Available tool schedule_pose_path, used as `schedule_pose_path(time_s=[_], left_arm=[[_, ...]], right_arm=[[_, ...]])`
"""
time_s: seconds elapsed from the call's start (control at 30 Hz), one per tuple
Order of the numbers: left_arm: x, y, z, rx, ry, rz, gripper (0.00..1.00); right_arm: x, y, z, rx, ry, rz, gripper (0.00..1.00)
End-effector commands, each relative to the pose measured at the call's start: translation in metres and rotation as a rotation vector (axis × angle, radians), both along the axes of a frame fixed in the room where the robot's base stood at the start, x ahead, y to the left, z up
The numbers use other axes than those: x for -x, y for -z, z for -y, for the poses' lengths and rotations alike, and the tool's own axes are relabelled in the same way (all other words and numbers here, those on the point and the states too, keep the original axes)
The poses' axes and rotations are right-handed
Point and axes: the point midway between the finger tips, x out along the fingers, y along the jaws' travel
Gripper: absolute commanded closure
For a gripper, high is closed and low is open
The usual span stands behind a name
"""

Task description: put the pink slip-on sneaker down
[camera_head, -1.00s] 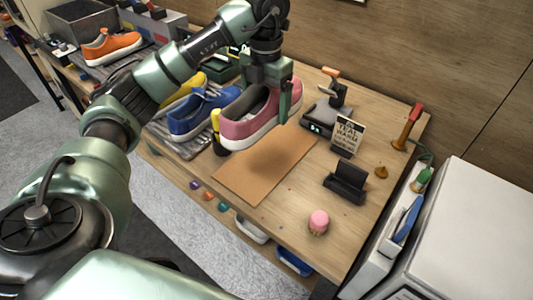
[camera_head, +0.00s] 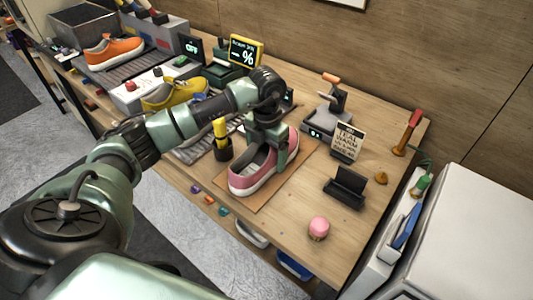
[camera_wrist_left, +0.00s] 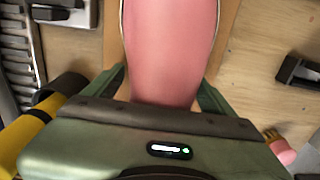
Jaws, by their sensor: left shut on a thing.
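The pink slip-on sneaker (camera_head: 254,176) has a white sole and is upright over the brown mat (camera_head: 302,163) on the wooden table. It looks at or very near the mat; I cannot tell whether the whole sole touches. My left gripper (camera_head: 268,148) comes down from above and is shut on the sneaker. In the left wrist view the pink upper (camera_wrist_left: 170,45) lies between the two green fingers (camera_wrist_left: 162,88). Part of the sneaker is hidden behind the gripper. My right gripper is out of view.
A black cup with a yellow-handled tool (camera_head: 221,140) stands close left of the sneaker. A yellow sneaker (camera_head: 172,93) and an orange sneaker (camera_head: 112,50) are farther left. A small sign (camera_head: 347,141), a black stand (camera_head: 345,187) and a pink-topped knob (camera_head: 318,228) stand to the right.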

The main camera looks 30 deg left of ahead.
Motion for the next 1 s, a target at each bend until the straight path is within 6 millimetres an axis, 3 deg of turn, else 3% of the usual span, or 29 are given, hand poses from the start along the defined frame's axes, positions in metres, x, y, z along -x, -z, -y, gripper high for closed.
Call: schedule_pose_path(time_s=[0.27,0.3,0.33,0.7,1.0], left_arm=[[-0.001,0.003,0.000,0.000,0.000,0.002,0.71],[0.000,0.002,0.000,0.000,0.000,0.001,0.06],[0.000,0.002,0.000,0.000,0.000,0.000,0.00],[-0.001,-0.007,0.000,-0.001,0.000,0.002,0.00],[-0.002,-0.066,0.000,-0.001,0.000,0.006,0.00]], right_arm=[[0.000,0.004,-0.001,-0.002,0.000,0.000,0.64],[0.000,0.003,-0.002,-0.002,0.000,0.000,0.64],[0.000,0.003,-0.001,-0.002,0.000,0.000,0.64],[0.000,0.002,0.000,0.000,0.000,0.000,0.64],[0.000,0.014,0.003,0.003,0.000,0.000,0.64]])
